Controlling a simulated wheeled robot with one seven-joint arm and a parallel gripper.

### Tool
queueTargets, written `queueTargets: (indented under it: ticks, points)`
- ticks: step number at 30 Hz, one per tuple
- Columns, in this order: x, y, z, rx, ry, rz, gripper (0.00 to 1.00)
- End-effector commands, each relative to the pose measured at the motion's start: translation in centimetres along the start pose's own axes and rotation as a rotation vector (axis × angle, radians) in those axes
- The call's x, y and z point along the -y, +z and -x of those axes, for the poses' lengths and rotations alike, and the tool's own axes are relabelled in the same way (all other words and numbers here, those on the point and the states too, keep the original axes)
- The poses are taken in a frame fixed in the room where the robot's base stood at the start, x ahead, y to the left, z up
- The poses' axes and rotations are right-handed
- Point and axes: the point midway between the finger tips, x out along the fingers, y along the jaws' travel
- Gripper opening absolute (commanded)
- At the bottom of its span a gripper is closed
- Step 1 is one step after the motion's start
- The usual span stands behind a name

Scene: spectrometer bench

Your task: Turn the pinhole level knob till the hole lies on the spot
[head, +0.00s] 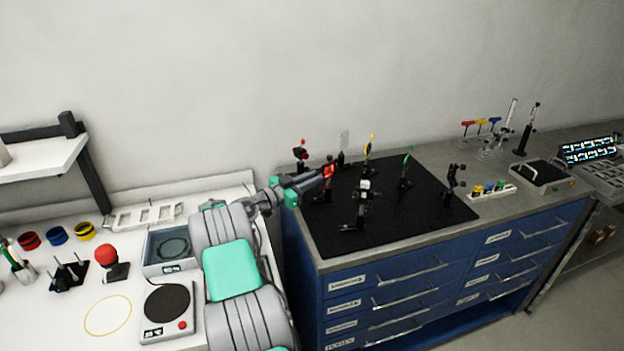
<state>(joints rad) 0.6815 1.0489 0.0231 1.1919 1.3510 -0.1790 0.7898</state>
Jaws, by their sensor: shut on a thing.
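My arm reaches from the lower left to the left part of the black optics board (330,232). My gripper (327,172) is shut at a small mount with a red part (331,169) on top. It appears to be on this mount's knob, but the knob itself is hidden by the fingers. The pinhole and the light spot are too small to make out, so I cannot tell how the hole lies to the spot.
Other posts stand close by: a red-topped one (300,152), a yellow-topped one (368,147), a green-topped one (406,170) and a black mount (361,203). Blue drawers (400,290) are below. A white bench (110,290) with a red-knobbed tool (107,258) lies left.

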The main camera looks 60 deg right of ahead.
Motion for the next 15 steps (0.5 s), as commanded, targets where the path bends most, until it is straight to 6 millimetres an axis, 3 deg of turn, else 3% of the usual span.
queueTargets:
  ticks: [15]
  points:
    - [0.03, 0.13, 0.09, 0.0, -0.001, 0.021, 0.0]
